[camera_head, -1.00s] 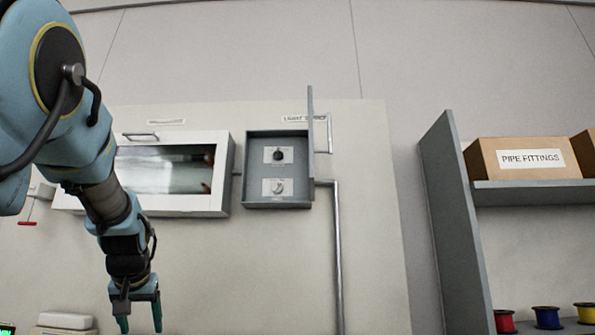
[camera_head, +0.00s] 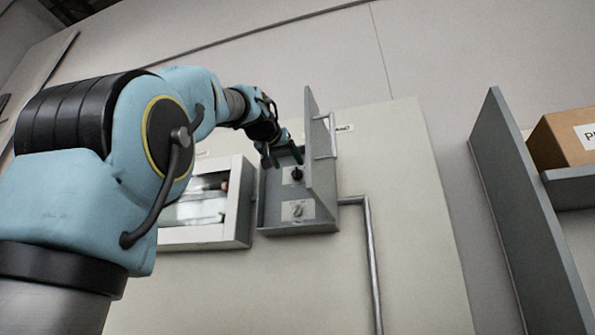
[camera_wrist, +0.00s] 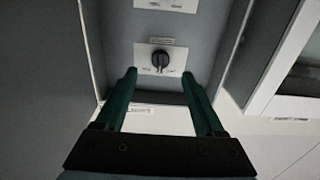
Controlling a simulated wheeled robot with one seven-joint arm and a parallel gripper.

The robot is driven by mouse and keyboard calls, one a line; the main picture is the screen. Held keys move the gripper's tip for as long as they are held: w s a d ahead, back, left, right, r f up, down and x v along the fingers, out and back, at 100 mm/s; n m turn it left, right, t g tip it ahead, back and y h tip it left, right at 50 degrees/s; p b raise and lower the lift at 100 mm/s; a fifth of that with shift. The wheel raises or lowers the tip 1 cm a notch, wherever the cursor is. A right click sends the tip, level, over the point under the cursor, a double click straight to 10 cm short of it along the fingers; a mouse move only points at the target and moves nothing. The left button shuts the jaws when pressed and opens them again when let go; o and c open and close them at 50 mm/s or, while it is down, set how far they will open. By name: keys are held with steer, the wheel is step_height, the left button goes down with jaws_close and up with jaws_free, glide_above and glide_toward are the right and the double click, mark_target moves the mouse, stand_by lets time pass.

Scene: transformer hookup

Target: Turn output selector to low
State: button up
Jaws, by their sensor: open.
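An open grey box on the wall panel (camera_head: 262,215) holds two knobs on white plates. The upper knob is black (camera_head: 297,174); the lower knob is pale (camera_head: 298,211). Their labels are too small to read, so I cannot tell which is the output selector. My gripper (camera_head: 282,161) is open at the box's top, just above the black knob in the head view. The wrist view, upside down, shows the black knob (camera_wrist: 160,60) centred between and just beyond the fingertips (camera_wrist: 159,73), apparently untouched. Its grip bar looks roughly upright; its setting is unreadable.
The box's open door (camera_head: 322,160) stands out on the right, close to my gripper. A white windowed cabinet (camera_head: 205,240) is just left of the box. A pipe (camera_head: 372,260) runs down at the right. A grey shelf (camera_head: 525,205) with a carton (camera_head: 565,145) stands further right.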

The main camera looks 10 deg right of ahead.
mark_target(295, 173)
steer(key=p+x, duration=0.2)
steer(key=x, duration=0.5)
steer(key=shift+w+p, duration=0.15)
steer(key=shift+p, duration=0.2)
steer(key=shift+f, duration=0.1)
steer(key=shift+c, duration=0.3)
jaws_close()
